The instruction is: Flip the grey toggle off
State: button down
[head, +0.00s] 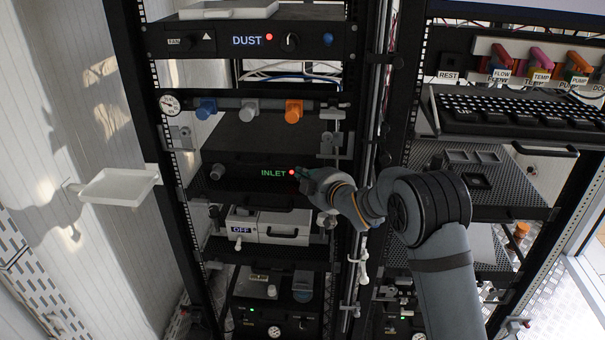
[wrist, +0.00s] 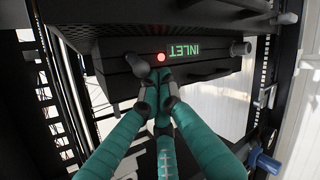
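The black INLET unit (head: 250,178) sits mid-height in the left rack, with green lettering and a lit red lamp (head: 292,172). In the wrist view the INLET unit (wrist: 205,68) appears upside down, with its red lamp (wrist: 161,57) lit. My gripper (head: 307,183) is at the right end of this front. In the wrist view the dark fingertips of my gripper (wrist: 157,80) come together just beside the lamp. A grey round knob (head: 217,171) is at the front's left end.
Above is a rail with blue (head: 206,108), grey and orange (head: 293,110) knobs. Below is a white box (head: 270,227) marked OFF. A white tray (head: 119,186) juts out left of the rack. A keyboard (head: 520,112) and coloured levers are at right.

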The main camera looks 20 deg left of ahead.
jog(key=shift+f+b, duration=0.15)
jog(key=shift+b, duration=0.2)
jog(key=shift+f+b, duration=0.25)
jog(key=shift+b, duration=0.7)
jog(key=shift+s+r+y+b, duration=0.15)
jog(key=shift+y+b, duration=0.15)
jog(key=shift+b, duration=0.15)
jog(key=b, duration=0.3)
jog(key=shift+f+t, duration=0.2)
jog(key=shift+t, duration=0.2)
